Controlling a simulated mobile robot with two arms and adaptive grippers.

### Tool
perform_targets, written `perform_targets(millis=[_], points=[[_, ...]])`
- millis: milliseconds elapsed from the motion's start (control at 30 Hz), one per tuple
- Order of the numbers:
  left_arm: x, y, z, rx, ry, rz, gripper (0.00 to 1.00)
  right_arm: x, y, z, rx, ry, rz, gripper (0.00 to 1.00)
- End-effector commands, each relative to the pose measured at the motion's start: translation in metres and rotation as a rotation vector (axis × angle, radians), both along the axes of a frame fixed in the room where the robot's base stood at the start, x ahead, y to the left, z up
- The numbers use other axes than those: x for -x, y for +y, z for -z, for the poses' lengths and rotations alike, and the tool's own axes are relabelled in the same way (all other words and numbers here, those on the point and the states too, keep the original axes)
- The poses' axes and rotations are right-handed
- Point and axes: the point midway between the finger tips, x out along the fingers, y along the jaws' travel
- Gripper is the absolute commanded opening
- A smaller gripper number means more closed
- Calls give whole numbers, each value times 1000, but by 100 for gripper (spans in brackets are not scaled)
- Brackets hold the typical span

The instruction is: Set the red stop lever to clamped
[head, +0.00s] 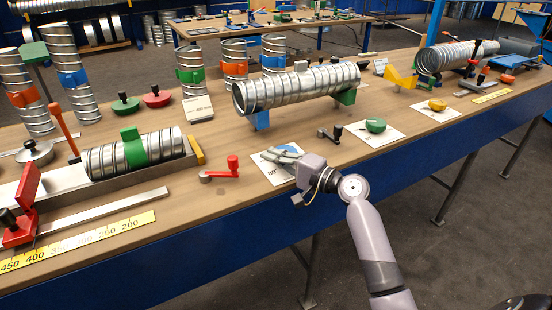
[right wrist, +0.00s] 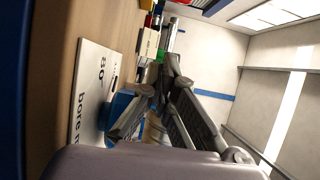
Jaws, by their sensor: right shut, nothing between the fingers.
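A red stop (head: 20,228) sits at the far left on the metal rail beside the yellow scale. Its red lever plate (head: 28,187) stands raised and tilted, with a black knob near its base. A separate red crank-like handle (head: 228,170) lies on the bench nearer the middle. I cannot tell from a label which part is the stop lever. My right gripper (head: 277,154) is shut and empty, low over a white card (head: 272,176) at the bench's front edge, well right of the red stop. A blue piece (right wrist: 122,108) shows beside its fingers in the right wrist view. My left gripper is out of view.
A longer duct (head: 300,86) lies on supports behind my right gripper. Bare bench lies around the red handle.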

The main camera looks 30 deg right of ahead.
Motion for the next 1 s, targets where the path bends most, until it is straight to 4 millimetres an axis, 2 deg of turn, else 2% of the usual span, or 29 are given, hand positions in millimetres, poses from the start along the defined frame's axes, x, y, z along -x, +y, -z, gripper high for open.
perform_targets(millis=[100,300,600,1000], points=[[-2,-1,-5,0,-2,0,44,-24,13,-3,-4,-1,-1,0],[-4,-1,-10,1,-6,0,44,-57,30,-2,-1,0,-1,0],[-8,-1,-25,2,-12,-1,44,-30,54,-1,0,1,0,0],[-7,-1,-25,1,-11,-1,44,-26,57,0,1,0,0,0]])
